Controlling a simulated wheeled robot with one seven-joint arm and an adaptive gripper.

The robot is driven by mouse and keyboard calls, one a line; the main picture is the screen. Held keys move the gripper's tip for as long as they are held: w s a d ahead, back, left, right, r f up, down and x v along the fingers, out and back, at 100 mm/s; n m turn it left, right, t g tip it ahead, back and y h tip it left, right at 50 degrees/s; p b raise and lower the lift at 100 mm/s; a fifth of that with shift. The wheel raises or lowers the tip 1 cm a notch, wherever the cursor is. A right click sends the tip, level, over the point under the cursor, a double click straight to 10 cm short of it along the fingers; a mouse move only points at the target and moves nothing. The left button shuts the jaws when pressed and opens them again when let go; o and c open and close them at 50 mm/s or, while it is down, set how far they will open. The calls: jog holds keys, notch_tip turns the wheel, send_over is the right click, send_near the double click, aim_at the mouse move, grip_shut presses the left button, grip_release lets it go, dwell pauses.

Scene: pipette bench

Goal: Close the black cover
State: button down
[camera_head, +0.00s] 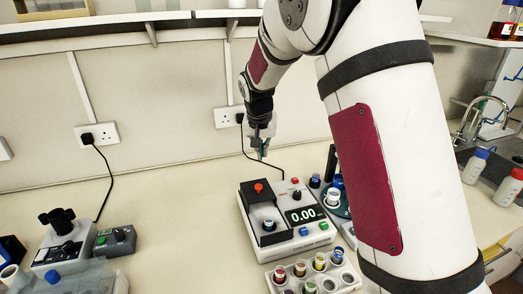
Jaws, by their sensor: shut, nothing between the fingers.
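The black cover (252,192) is on the left part of a white bench instrument (290,243). It looks raised at the back, with an orange knob (259,187) on it. In front of it a dark well area is exposed, with a small round vial or cap (268,225) in it. The instrument's display (303,215) reads 0.00. My gripper (261,154) is shut and empty, pointing down behind and above the cover, apart from it as far as I can tell. The small view leaves the hinge unclear.
A rack of colour-capped vials (312,277) stands right in front of the instrument. A blue-green round holder (338,206) is close on its right, partly behind my arm. Bottles (475,165) and a sink are at the right.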

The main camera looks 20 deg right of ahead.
send_over(263, 182)
jog(key=w, duration=0.2)
jog(key=f, duration=0.4)
jog(key=f+p, duration=0.1)
jog(key=f, duration=0.1)
jog(key=shift+s+d+f, duration=0.15)
jog(key=shift+d+f, duration=0.1)
jog(key=shift+d, duration=0.15)
jog(key=shift+s+a+f+p, duration=0.1)
jog(key=shift+s+a+p, duration=0.25)
jog(key=shift+s, duration=0.25)
jog(key=shift+s+a+p, duration=0.3)
jog(key=shift+s, duration=0.3)
jog(key=shift+s+a+f, duration=0.25)
jog(key=shift+s+f, duration=0.05)
jog(key=shift+s, duration=0.25)
